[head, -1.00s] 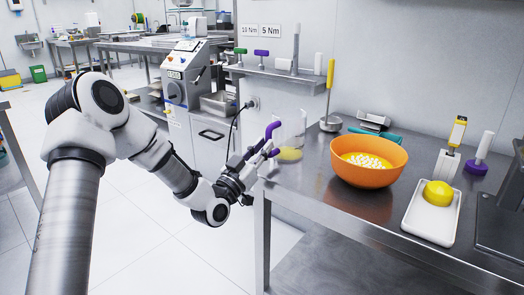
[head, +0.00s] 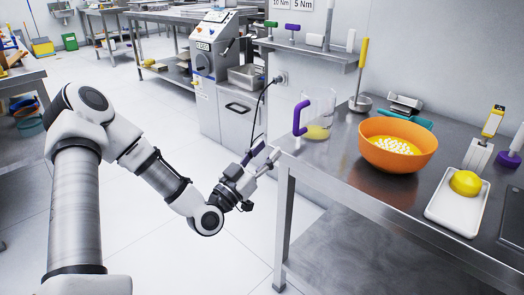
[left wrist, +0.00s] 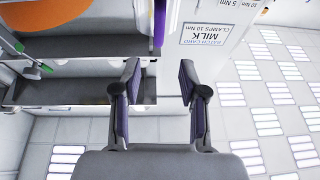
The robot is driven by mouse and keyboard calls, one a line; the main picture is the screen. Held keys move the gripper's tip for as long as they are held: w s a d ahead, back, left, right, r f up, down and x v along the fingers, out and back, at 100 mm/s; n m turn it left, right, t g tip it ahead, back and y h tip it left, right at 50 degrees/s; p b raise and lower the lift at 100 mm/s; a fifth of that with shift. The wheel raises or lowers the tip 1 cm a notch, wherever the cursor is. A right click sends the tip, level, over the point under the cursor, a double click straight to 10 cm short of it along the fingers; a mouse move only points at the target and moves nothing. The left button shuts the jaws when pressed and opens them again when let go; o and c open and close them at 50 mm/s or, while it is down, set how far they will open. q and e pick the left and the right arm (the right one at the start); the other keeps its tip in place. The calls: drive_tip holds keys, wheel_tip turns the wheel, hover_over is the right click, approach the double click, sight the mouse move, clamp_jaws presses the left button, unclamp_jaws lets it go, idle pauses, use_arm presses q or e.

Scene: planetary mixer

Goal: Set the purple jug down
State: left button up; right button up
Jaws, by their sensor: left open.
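The purple jug is a clear vessel (head: 320,118) with a purple handle (head: 299,117) and a little yellow liquid at the bottom. It stands upright near the left end of the steel table (head: 345,175). My left gripper (head: 265,152) is open and empty, to the left of and lower than the handle, with a gap between them. In the left wrist view, the two fingers (left wrist: 160,88) are spread apart with nothing between them. The purple handle (left wrist: 159,22) shows beyond them, cut off at the top edge. My right gripper is not in view.
An orange bowl (head: 398,145) with yellow and white contents stands right of the jug. A white tray (head: 455,205) with a yellow ball (head: 466,182) is farther right. A wall shelf (head: 310,52) hangs behind.

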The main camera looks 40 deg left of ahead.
use_arm(q)
drive_tip(key=s+d+f+g+h, duration=0.1)
drive_tip(key=s+d+f+g, duration=0.25)
drive_tip(key=f, duration=0.55)
drive_tip(key=s+d+f+m+g, duration=0.1)
drive_tip(key=s+d+f+g, duration=0.1)
drive_tip(key=d+f+g, duration=0.5)
drive_tip(key=s+d+f+g+h, duration=0.1)
drive_tip(key=s+d+f+g, duration=0.15)
drive_tip(key=f, duration=0.85)
drive_tip(key=s+f+g+y, duration=0.1)
drive_tip(key=s+f+g, duration=0.3)
drive_tip(key=s, duration=0.5)
drive_tip(key=s+d+f+n+g+y, duration=0.1)
drive_tip(key=s+f+g, duration=0.4)
drive_tip(key=s, duration=0.5)
wheel_tip(320, 180, down, 3)
drive_tip(key=shift+s+d+r+n+y, duration=0.15)
drive_tip(key=shift+d+n+y, duration=0.15)
drive_tip(key=shift+y, duration=0.1)
